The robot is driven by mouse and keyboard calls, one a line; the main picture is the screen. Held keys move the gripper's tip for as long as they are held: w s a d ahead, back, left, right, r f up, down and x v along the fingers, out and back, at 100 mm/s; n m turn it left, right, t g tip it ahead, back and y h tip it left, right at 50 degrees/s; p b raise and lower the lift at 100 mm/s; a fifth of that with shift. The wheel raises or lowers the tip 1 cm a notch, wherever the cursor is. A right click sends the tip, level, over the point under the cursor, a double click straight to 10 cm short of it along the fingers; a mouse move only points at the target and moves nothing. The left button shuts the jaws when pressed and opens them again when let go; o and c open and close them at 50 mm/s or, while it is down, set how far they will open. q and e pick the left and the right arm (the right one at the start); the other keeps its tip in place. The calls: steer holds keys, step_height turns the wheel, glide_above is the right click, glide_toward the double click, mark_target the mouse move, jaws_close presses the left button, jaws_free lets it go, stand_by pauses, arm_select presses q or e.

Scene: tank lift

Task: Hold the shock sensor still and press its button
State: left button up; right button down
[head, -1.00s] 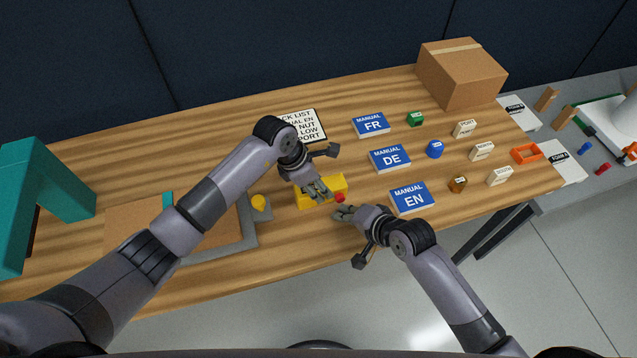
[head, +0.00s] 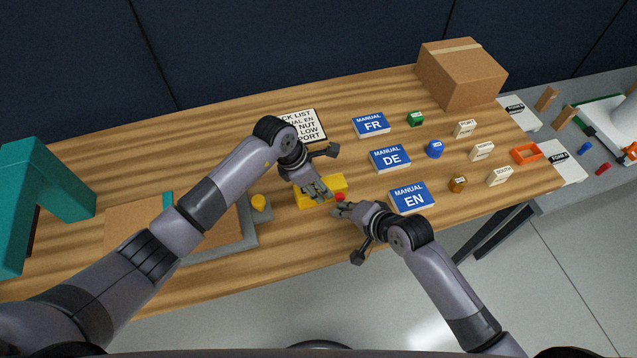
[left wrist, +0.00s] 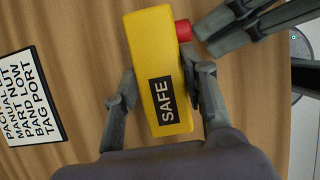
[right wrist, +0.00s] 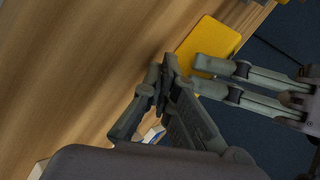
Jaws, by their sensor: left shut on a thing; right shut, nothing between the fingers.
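The shock sensor is a yellow block (head: 337,184) on the wooden table, with a dark label reading SAFE in the left wrist view (left wrist: 150,60). Its red button (left wrist: 183,31) sticks out of one side; in the head view the button (head: 340,197) faces my right gripper. My left gripper (head: 320,193) is shut on the sensor, one finger on each side of it. My right gripper (head: 339,209) is shut and empty, its fingertips close beside the button. I cannot tell whether they touch it. In the right wrist view the yellow sensor (right wrist: 222,40) shows beyond the fingers, and the button is hidden.
Blue manuals FR (head: 371,124), DE (head: 390,158) and EN (head: 411,197) lie to the right. A pick list sign (head: 303,127) lies behind the sensor. A grey-edged tray (head: 262,236) with cardboard is to the left. A cardboard box (head: 461,78) stands at the back right.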

steer(key=shift+w+a+r, duration=0.15)
steer(key=shift+w+a, duration=0.1)
steer(key=shift+w, duration=0.55)
stand_by(1.0)
steer(key=shift+s, duration=0.1)
steer(key=shift+s+d, duration=0.2)
steer(key=shift+s, duration=0.35)
steer(key=shift+s+d, duration=0.2)
steer(key=shift+s, duration=0.3)
steer(key=shift+s+d, duration=0.3)
steer(key=shift+s, duration=0.7)
steer(key=shift+s+d, duration=0.3)
steer(key=shift+s, duration=0.65)
steer(key=shift+s+d, duration=0.3)
steer(key=shift+s, duration=0.7)
